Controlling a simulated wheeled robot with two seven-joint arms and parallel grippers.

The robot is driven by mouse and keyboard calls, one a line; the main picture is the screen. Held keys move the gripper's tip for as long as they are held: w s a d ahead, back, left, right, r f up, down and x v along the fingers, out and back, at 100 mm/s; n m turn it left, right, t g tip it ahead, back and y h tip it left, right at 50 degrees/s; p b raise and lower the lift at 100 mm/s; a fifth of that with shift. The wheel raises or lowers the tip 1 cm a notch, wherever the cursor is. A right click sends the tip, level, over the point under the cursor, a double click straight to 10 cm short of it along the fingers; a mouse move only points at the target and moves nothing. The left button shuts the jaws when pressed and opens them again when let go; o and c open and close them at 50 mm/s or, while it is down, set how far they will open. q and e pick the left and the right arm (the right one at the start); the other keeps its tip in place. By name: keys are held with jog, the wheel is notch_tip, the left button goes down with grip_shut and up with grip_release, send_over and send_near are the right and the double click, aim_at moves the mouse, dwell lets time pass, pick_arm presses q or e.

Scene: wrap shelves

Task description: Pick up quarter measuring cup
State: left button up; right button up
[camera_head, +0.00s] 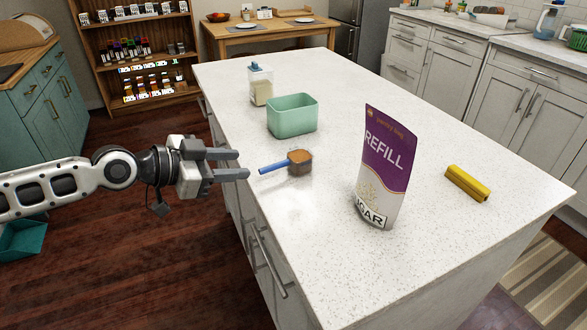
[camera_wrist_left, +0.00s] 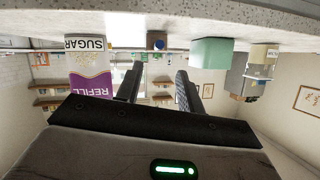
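The measuring cup (camera_head: 299,162) has a brown-orange bowl and a blue handle. It lies on the white island counter, its handle pointing left toward my left gripper. My left gripper (camera_head: 242,164) is at the counter's left edge, fingers apart and empty, with a small gap between the fingertips and the handle end. In the left wrist view, which is upside down, the cup (camera_wrist_left: 157,42) shows small beyond and between the two open fingers (camera_wrist_left: 159,78). My right gripper is in neither view.
A yellow block (camera_head: 468,184) lies at the right. The counter around the cup is clear.

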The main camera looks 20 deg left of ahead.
aim_at(274, 165)
pick_arm(q)
jog(key=shift+x, duration=2.25)
jog(key=shift+p+x, duration=0.35)
jog(key=shift+x, duration=2)
jog(key=shift+s+d, duration=0.15)
jog(key=shift+d, duration=0.05)
jog(key=shift+c, duration=0.4)
grip_shut()
